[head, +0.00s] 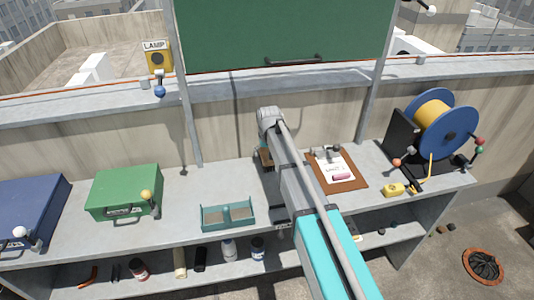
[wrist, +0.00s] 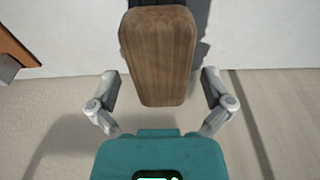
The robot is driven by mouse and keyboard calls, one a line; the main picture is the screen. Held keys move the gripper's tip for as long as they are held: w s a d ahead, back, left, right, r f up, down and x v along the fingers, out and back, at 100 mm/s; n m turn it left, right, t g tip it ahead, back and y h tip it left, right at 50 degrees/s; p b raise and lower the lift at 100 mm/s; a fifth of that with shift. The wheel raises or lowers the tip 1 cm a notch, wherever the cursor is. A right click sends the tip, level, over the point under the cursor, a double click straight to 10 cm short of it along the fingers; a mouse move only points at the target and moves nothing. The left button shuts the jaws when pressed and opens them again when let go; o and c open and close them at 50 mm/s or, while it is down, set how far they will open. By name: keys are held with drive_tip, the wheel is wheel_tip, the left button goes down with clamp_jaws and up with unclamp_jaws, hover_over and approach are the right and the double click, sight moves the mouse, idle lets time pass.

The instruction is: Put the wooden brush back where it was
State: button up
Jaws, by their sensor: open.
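The wooden brush (wrist: 160,55) shows large in the wrist view, with a brown wood-grained block and a dark part at its top edge. My gripper (wrist: 160,77) is open, with one grey finger on each side of the brush and a visible gap on both sides. In the head view my arm hides most of the gripper. A small brown piece (head: 265,157) shows just left of my arm on the bench, and it looks like the brush. Whether the brush rests on the bench or against something is hidden.
A teal divided tray (head: 228,228) and a green case (head: 124,190) stand left on the grey bench. A brown clipboard (head: 352,183) with paper lies right of my arm, near a blue reel (head: 462,130) and a yellow block (head: 394,190).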

wheel_tip(320, 180, up, 10)
drive_tip(key=s+p, duration=0.1)
drive_tip(key=p, duration=0.8)
drive_tip(key=shift+s+d, duration=0.2)
drive_tip(key=shift+s, duration=0.05)
drive_tip(key=shift+r, duration=0.1)
drive_tip(key=s+d+m+g, duration=0.1)
drive_tip(key=s+d+m, duration=0.2)
drive_tip(key=s+d, duration=1.9)
drive_tip(key=shift+s+d+g, duration=0.25)
drive_tip(key=shift+s+g, duration=0.15)
drive_tip(key=shift+s, duration=0.7)
